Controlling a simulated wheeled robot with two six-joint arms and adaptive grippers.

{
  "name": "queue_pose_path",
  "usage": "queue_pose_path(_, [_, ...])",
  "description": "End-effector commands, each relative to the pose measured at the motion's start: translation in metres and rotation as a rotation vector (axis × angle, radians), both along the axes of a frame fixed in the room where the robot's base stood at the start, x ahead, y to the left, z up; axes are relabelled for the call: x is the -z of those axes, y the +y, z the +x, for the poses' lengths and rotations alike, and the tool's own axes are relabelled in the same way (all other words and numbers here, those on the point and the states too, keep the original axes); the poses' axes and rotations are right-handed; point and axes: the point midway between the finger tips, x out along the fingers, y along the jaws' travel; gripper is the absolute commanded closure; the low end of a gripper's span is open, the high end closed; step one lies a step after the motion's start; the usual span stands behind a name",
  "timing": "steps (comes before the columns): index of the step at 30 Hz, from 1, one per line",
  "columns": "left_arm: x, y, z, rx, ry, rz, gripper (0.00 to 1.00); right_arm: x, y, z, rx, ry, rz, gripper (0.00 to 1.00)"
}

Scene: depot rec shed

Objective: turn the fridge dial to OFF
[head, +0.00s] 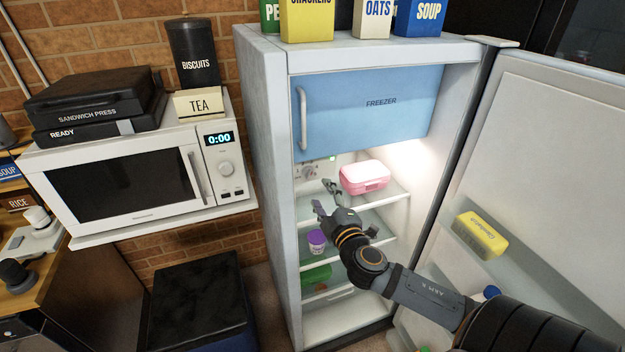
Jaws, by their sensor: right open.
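The fridge (263,120) stands open, with its door (545,150) swung out to the right. The fridge dial (307,172) is a small pale knob on the inner left side, below the blue freezer flap (375,103). A small green light shows just above and right of it. The dial's setting is too small to read. My right gripper (325,196) reaches into the fridge from the lower right. It is open and empty, just below and right of the dial in the picture, and seems apart from it. My left gripper is not in view.
A pink lunch box (365,177) sits on the top shelf, close right of my gripper. A purple tub (316,241) and a green item (316,275) are lower down. A yellow box (481,234) sits in the door rack. A microwave (125,185) stands left of the fridge.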

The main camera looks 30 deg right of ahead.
Motion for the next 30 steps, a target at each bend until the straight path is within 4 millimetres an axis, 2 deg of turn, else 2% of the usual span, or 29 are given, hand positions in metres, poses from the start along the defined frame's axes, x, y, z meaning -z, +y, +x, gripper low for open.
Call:
queue_pose_path(6, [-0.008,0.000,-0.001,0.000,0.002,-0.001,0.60,-0.004,-0.012,0.046,0.004,-0.004,0.007,0.46])
queue_pose_path(10, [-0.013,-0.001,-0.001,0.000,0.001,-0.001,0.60,-0.003,-0.016,0.067,0.002,-0.002,0.004,0.46])
queue_pose_path(15, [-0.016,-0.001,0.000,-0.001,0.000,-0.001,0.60,-0.001,-0.019,0.079,0.000,-0.002,0.003,0.46])
queue_pose_path(22, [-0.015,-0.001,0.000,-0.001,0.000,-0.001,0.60,0.000,-0.019,0.080,-0.001,-0.001,0.001,0.46])
queue_pose_path(23, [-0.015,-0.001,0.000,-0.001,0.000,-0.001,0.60,0.000,-0.019,0.080,-0.001,-0.001,0.001,0.48])
queue_pose_path(30, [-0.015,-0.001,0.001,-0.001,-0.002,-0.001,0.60,0.000,-0.019,0.080,-0.001,-0.001,0.001,0.80])
